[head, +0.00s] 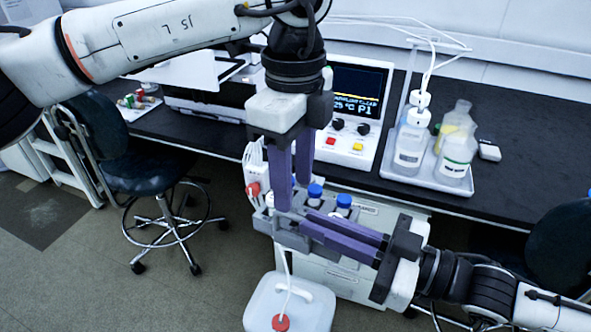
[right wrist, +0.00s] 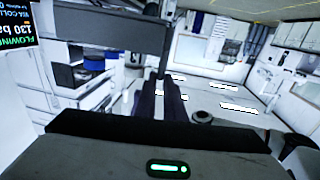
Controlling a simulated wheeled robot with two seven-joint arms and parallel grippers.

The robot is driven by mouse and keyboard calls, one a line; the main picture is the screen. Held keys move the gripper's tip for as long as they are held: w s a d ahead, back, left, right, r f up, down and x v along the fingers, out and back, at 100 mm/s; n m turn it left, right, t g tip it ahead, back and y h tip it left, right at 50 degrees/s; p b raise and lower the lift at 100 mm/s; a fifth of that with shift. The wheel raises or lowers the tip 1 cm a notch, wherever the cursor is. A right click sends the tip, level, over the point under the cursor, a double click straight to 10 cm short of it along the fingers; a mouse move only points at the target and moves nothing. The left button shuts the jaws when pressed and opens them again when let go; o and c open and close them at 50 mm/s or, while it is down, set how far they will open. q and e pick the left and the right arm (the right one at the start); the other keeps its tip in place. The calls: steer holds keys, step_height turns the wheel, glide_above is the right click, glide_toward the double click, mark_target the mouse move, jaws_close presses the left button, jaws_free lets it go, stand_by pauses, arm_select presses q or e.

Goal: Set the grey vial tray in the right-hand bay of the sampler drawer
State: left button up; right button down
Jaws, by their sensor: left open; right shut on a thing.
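The grey vial tray (head: 290,241) is held in the air in front of the bench, with blue-capped vials (head: 315,191) in it. My right gripper (head: 304,221) comes in from the right and is shut on the tray's near side; the exact contact is partly hidden by its fingers. My left gripper (head: 293,197) points down from above, open, with its fingertips close to the tray's left part. I cannot tell whether they touch it. In the right wrist view my right fingers (right wrist: 160,95) show, with blue caps (right wrist: 92,65) to their left. I cannot make out the sampler drawer and its bays clearly.
A white instrument with a lit screen (head: 357,90) stands on the black bench (head: 400,190). A tray of bottles (head: 440,183) is to its right. A white jug with a red cap (head: 290,305) is below the vial tray. A chair (head: 125,145) is at left.

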mark_target(294, 217)
arm_select(q)
step_height(294, 217, down, 11)
steer(key=shift+r, duration=0.2)
arm_select(e)
steer(key=shift+r, duration=0.1)
arm_select(q)
jaws_close()
steer(key=shift+r, duration=0.1)
arm_select(e)
steer(key=c, duration=1.8)
jaws_free()
steer(key=shift+o, duration=0.2)
